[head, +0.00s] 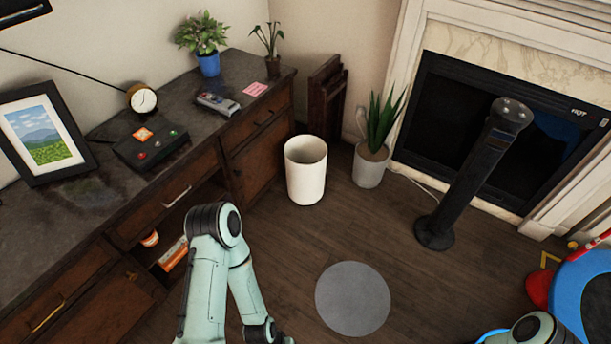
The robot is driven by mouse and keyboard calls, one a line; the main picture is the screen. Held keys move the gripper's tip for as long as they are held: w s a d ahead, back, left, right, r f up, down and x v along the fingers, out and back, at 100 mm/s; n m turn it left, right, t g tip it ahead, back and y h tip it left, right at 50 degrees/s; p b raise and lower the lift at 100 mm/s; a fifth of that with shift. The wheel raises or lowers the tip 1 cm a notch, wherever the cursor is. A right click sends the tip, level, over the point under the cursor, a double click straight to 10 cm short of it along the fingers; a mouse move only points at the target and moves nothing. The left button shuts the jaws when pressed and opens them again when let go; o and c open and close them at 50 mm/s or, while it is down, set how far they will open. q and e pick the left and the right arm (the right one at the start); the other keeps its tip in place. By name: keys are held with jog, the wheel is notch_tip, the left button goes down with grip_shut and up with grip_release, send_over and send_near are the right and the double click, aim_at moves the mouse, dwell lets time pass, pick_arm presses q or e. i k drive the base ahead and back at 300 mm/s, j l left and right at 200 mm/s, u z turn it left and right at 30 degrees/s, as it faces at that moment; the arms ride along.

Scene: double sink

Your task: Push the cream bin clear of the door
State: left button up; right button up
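The cream bin (306,186) stands upright on the wooden floor near the right end of the dark wooden cabinet. It is open at the top, and no contents show. A cabinet door (258,158) is just left of the bin and looks shut. I cannot tell whether the bin touches it. My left arm comes in at the bottom, bends at its elbow, and runs back down out of the picture, well short of the bin. Only a piece of my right arm shows at the bottom right. Neither gripper is in view.
A flat grey disc (353,298) lies on open floor in front of the bin. A potted plant (370,167) stands close right of the bin, with folded wooden furniture (322,102) behind. A black column (470,175) stands before the fireplace. A blue-and-red object (585,290) is far right.

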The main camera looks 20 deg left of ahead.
aim_at(306, 155)
jog(key=i+u, duration=0.2)
jog(key=i, duration=0.35)
jog(key=i+l+u, duration=0.2)
jog(key=i, duration=0.3)
jog(key=i+u, duration=0.2)
jog(key=i, duration=0.35)
jog(key=i+l+u, duration=0.2)
jog(key=i, duration=0.3)
jog(key=i+l+u, duration=0.2)
jog(key=i+l, duration=0.25)
